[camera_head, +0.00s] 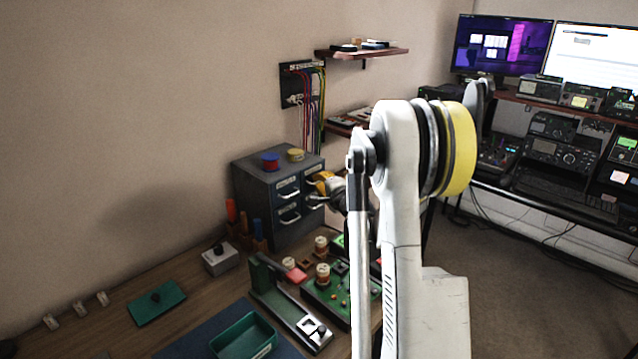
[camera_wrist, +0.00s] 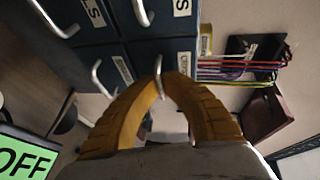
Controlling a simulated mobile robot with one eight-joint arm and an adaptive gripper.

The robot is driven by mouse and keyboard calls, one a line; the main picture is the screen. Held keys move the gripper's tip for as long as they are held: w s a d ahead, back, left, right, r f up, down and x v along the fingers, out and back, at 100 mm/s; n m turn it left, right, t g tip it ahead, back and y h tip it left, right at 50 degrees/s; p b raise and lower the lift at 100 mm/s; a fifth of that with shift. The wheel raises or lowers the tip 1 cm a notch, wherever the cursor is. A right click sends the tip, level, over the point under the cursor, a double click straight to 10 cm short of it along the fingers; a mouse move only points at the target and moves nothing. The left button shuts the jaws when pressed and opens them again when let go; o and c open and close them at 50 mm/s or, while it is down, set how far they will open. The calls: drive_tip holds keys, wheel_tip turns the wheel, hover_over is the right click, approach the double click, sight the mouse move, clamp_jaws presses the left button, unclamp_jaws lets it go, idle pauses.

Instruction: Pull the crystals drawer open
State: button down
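The dark grey-blue drawer cabinet (camera_head: 265,195) stands on the bench against the wall, with its drawers in two columns. My gripper (camera_head: 322,184) is at the right column of its front. In the wrist view, the yellow fingers of my gripper (camera_wrist: 165,80) arch together, with their tips close on either side of a pale drawer handle (camera_wrist: 158,66). The label (camera_wrist: 191,63) beside that handle is partly hidden and too small to read surely. The drawer face looks flush with the cabinet. My arm hides part of the bench in the head view.
Other handles are close by, one (camera_wrist: 103,78) to the left and one (camera_wrist: 142,12) above in the wrist view. Blue (camera_head: 270,161) and tan spools sit on the cabinet. Coloured cables (camera_head: 314,105) hang behind it. Green boards (camera_head: 318,295) and a green tray (camera_head: 243,337) lie in front.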

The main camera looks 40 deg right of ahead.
drive_tip(key=s, duration=1)
drive_tip(key=shift+s+d+b, duration=0.25)
drive_tip(key=shift+d+b, duration=0.15)
drive_tip(key=shift+d, duration=0.05)
drive_tip(key=c, duration=1.6)
unclamp_jaws()
drive_tip(key=v, duration=1.2)
drive_tip(key=shift+a, duration=0.1)
